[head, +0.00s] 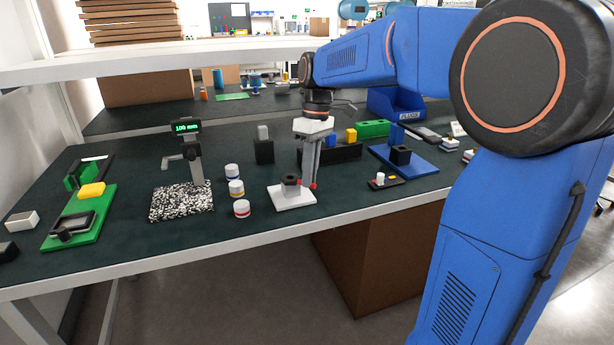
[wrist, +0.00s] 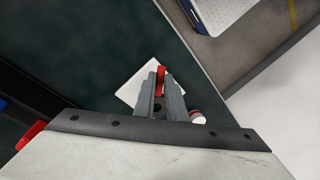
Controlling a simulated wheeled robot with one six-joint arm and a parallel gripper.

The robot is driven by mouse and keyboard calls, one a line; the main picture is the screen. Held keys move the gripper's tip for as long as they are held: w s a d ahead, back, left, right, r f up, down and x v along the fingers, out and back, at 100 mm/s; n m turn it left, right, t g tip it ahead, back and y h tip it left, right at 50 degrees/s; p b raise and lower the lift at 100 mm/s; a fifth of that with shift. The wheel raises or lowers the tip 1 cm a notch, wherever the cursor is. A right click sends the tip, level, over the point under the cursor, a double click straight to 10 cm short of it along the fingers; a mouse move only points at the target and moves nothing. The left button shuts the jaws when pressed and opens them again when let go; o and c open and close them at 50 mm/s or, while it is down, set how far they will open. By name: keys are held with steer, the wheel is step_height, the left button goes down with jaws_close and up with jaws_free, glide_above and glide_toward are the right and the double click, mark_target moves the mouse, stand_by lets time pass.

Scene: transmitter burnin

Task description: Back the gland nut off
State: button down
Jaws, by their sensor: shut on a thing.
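A white block (head: 283,197) with a dark, nut-like fitting (head: 291,180) on top stands at the front of the bench. My gripper (head: 313,184) points down just right of the fitting, low over the block's right edge. In the wrist view the two grey fingers of my gripper (wrist: 161,85) are shut on a narrow red part (wrist: 161,73), over the white block (wrist: 131,93). A dark round spot (wrist: 157,107) shows between the fingers nearer the palm. I cannot tell whether the red part belongs to the gland nut. The fingers hide its sides.
Several white jars with coloured bands (head: 241,208) stand left of the block. A small black tray (head: 386,183) with small parts and a blue fixture (head: 412,164) lie to the right. The bench's front edge (head: 250,238) is close to the block.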

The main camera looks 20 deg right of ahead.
steer(key=shift+w+d+n, duration=0.3)
steer(key=shift+w+n, duration=0.1)
steer(key=shift+n, duration=0.5)
steer(key=c, duration=1.8)
jaws_free()
step_height(320, 180, up, 17)
steer(key=w+d, duration=0.2)
steer(key=shift+w, duration=0.3)
steer(key=shift+s+d, duration=0.1)
